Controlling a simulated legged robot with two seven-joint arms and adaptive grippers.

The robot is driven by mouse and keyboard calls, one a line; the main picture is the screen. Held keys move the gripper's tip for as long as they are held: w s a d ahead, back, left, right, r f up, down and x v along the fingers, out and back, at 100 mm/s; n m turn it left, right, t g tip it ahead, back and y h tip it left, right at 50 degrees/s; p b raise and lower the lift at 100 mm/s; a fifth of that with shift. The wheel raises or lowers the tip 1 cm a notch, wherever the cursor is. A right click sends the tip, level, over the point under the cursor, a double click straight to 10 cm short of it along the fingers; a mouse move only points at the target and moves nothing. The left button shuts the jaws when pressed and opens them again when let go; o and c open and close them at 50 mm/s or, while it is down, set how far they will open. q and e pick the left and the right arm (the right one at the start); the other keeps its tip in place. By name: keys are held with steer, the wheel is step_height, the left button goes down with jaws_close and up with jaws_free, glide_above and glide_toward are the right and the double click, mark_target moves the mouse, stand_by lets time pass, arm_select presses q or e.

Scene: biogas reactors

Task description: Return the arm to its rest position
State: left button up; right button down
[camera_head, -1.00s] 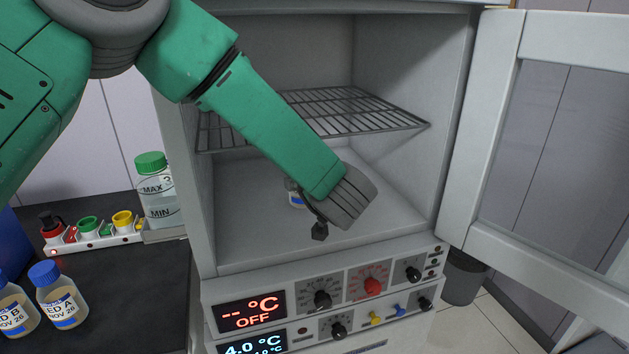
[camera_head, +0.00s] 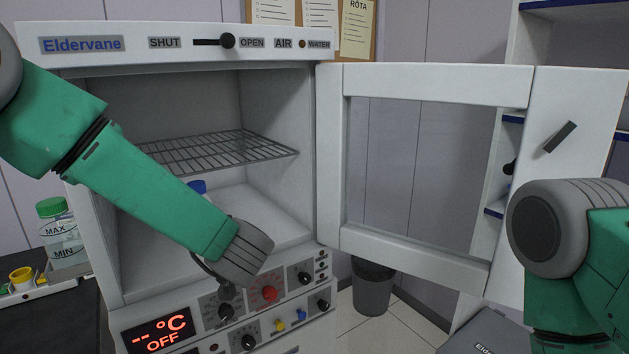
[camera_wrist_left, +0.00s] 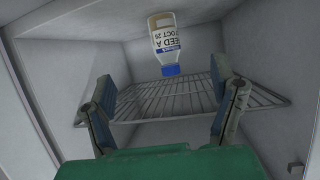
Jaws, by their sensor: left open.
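My left arm (camera_head: 150,195) reaches in from the left across the front of the open cabinet, its wrist end in front of the lower opening. In the left wrist view my left gripper (camera_wrist_left: 165,85) is open, with nothing between its fingers. A bottle with a blue cap and a feed label (camera_wrist_left: 166,40) stands inside the cabinet beyond the fingertips, apart from them; that view shows it upside down. In the head view only its blue cap (camera_head: 198,187) shows above my forearm. My right arm (camera_head: 575,265) is at the right edge; its gripper is out of view.
The cabinet (camera_head: 105,230) has a wire shelf (camera_head: 220,152) inside and a control panel below. Its framed door (camera_head: 425,82) stands open to the right. A green-capped container (camera_head: 62,235) is at left. A grey bin (camera_head: 372,288) stands on the floor.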

arm_select(q)
steer(key=s+a+f+m+g+h+b, duration=0.1)
steer(key=s+f+m+h+b, duration=0.15)
steer(key=s+f, duration=0.75)
steer(key=s+a+f+m+g+h+b, duration=0.1)
steer(key=s+a+f+m+g+h, duration=0.2)
steer(key=f, duration=1.3)
steer(key=s+a+f+g+b, duration=0.1)
steer(key=s+f, duration=0.3)
steer(key=s, duration=0.6)
steer(key=s+a+f+g, duration=0.3)
steer(key=s+f, duration=0.1)
steer(key=s, duration=0.6)
steer(key=s+a+f+g+b, duration=0.1)
steer(key=s+a+f+g, duration=0.1)
steer(key=s, duration=0.8)
step_height(320, 180, down, 2)
steer(key=shift+a+f+m+g+h+b, duration=0.2)
steer(key=shift+f+m+g+h+b, duration=0.1)
steer(key=shift+m+g+h, duration=0.25)
arm_select(e)
steer(key=f, duration=0.2)
steer(key=a+f, duration=0.1)
steer(key=f, duration=0.2)
steer(key=shift+s+a+f, duration=0.15)
steer(key=shift+f, duration=0.15)
arm_select(q)
steer(key=shift+d, duration=0.1)
